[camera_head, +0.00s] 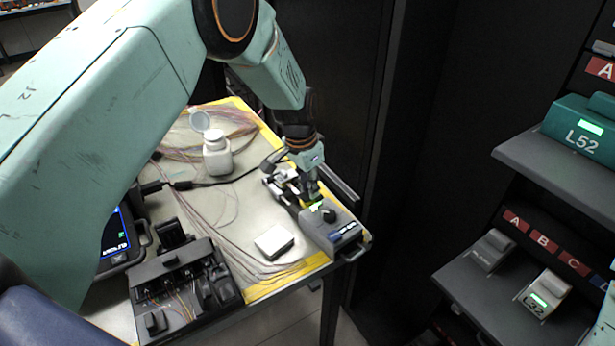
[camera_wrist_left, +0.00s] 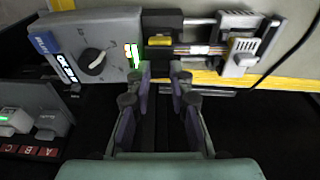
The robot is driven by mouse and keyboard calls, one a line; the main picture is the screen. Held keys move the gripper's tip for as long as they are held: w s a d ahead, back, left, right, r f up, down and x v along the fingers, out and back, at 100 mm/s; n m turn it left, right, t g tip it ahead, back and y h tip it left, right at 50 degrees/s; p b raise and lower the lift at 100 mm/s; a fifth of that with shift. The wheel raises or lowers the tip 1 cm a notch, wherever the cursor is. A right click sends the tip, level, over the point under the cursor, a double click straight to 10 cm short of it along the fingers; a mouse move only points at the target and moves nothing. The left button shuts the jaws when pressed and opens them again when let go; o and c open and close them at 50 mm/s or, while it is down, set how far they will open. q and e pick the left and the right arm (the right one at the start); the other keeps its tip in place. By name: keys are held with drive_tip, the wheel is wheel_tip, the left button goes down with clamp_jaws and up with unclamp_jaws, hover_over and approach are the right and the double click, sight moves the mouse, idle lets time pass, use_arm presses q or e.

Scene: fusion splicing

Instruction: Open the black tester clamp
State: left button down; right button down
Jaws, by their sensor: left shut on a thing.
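The grey tester (camera_head: 335,232) sits at the right corner of the table, with a dark knob and a lit green display; it also shows at the upper left of the left wrist view (camera_wrist_left: 112,30). The black tester clamp (camera_wrist_left: 162,22) is beside it, with a yellow part on it. My left gripper (camera_head: 312,192) reaches down over the tester's far end. In the left wrist view its two fingertips (camera_wrist_left: 160,72) are at the clamp's near edge, shut on it with a narrow dark gap between them. The exact contact is hard to see.
A metal rail with a grey slider (camera_wrist_left: 240,50) adjoins the clamp. A white pad (camera_head: 274,242), a black splicing unit (camera_head: 170,268), a white bottle (camera_head: 216,160) and loose fibres lie on the table. Dark shelves with labelled devices (camera_head: 582,130) stand at right.

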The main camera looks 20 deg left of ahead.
use_arm(q)
drive_tip(key=shift+d+g+y, duration=0.15)
drive_tip(key=shift+g+y, duration=0.25)
drive_tip(key=shift+g, duration=0.2)
drive_tip(key=shift+w+d+g, duration=0.1)
drive_tip(key=shift+w+g, duration=0.15)
drive_tip(key=shift+g, duration=0.15)
drive_tip(key=shift+w+d+r+g+y+b, duration=0.1)
drive_tip(key=shift+w+d+g+y+b, duration=0.2)
drive_tip(key=shift+g+y+b, duration=1)
drive_tip(key=shift+t+h+b, duration=0.3)
drive_tip(key=shift+h+b, duration=0.15)
drive_tip(key=shift+h, duration=0.05)
